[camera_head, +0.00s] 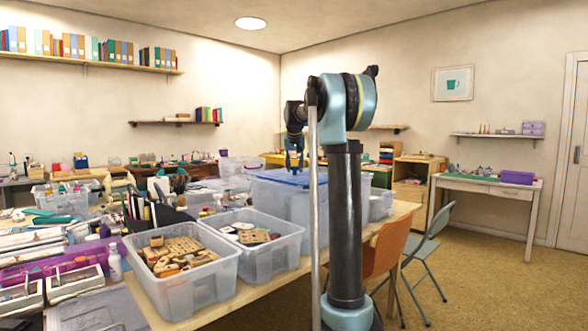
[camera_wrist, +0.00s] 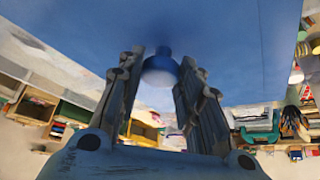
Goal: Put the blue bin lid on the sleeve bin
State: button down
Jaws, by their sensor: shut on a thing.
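The blue bin lid (camera_head: 272,177) lies flat at the top of a clear plastic bin (camera_head: 277,205), likely the sleeve bin, on the wooden table. I cannot tell whether the lid touches the rim. In the wrist view the lid (camera_wrist: 225,40) fills the upper middle, with its round blue knob (camera_wrist: 160,68) between the fingers. My gripper (camera_head: 294,165) points down over the lid and is shut on the knob; it also shows in the wrist view (camera_wrist: 162,62). My arm hides the right part of the bin.
Two open clear bins stand to the left and nearer, one with wooden pieces (camera_head: 178,252) and one with a few items (camera_head: 250,236). Another clear bin (camera_head: 380,205) is right of my arm. An orange chair (camera_head: 388,248) and a grey folding chair (camera_head: 425,250) stand beside the table.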

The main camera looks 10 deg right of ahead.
jog(key=shift+f, duration=0.45)
dwell(0.7)
jog(key=c, duration=1)
grip_release()
jog(key=shift+c, duration=0.2)
jog(key=shift+r, duration=4)
jog(key=shift+g, duration=0.5)
jog(key=s+f, duration=0.2)
jog(key=s, duration=0.3)
jog(key=s+f, duration=0.2)
jog(key=s, duration=0.3)
jog(key=s+f, duration=0.2)
jog(key=s, duration=0.3)
jog(key=shift+d, duration=0.2)
jog(key=s+f+n+g, duration=0.1)
jog(key=s+f, duration=1.6)
jog(key=s, duration=0.3)
jog(key=s+f+n+g+y, duration=0.1)
jog(key=s+f, duration=1.6)
jog(key=s, duration=0.3)
jog(key=shift+s+a+f+g, duration=0.2)
jog(key=shift+s+f+g, duration=0.15)
jog(key=shift+f+g, duration=0.05)
